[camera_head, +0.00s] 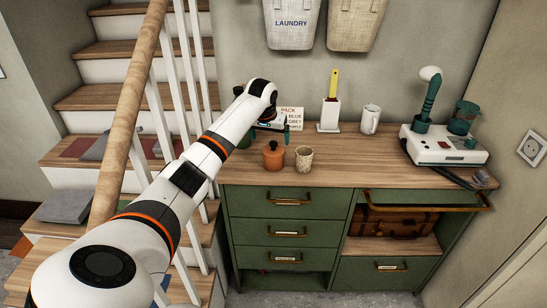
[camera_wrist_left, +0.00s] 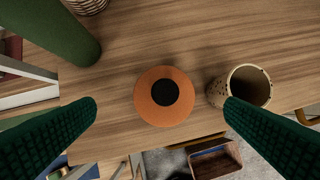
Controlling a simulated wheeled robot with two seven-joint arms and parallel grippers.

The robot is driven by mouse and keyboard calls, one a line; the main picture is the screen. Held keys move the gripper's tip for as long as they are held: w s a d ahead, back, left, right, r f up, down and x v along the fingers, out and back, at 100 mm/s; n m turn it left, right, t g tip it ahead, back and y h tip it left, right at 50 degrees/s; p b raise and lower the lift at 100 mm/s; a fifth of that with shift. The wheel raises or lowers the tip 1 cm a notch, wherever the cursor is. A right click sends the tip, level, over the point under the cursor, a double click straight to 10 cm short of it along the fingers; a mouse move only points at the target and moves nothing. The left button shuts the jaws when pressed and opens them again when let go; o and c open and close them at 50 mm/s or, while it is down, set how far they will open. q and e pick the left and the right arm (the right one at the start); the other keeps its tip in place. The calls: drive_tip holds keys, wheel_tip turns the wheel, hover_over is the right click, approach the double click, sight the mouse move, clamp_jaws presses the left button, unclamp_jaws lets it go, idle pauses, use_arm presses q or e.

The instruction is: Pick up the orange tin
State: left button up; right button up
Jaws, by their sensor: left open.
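The orange tin (camera_head: 273,157) stands upright on the wooden top of a green cabinet, near its left front. In the left wrist view the tin (camera_wrist_left: 145,103) shows from above as a round orange lid with a dark centre. My left gripper (camera_head: 271,133) is above the tin with its jaws apart and empty. In the wrist view its two dark green fingers lie on either side of the tin, with gaps between them and it. My right gripper does not show.
A speckled cup (camera_head: 304,158) stands close to the right of the tin; the right finger overlaps it in the wrist view. A green cylinder (camera_wrist_left: 50,30) is behind left. A card (camera_head: 292,114), white holder (camera_head: 329,117), mug (camera_head: 370,120) and white device (camera_head: 443,148) stand farther back or right.

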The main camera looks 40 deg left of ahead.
sight(273, 147)
use_arm(q)
drive_tip(key=x, duration=0.2)
drive_tip(key=shift+f, duration=0.35)
drive_tip(key=x, duration=0.4)
drive_tip(key=shift+w+d+f+p, duration=0.1)
drive_tip(key=shift+d+p, duration=0.15)
drive_tip(key=shift+p, duration=0.1)
drive_tip(key=shift+w+a+f, duration=0.1)
drive_tip(key=shift+w+f, duration=0.1)
drive_tip(key=shift+f, duration=0.25)
drive_tip(key=shift+c, duration=0.2)
drive_tip(key=c, duration=1)
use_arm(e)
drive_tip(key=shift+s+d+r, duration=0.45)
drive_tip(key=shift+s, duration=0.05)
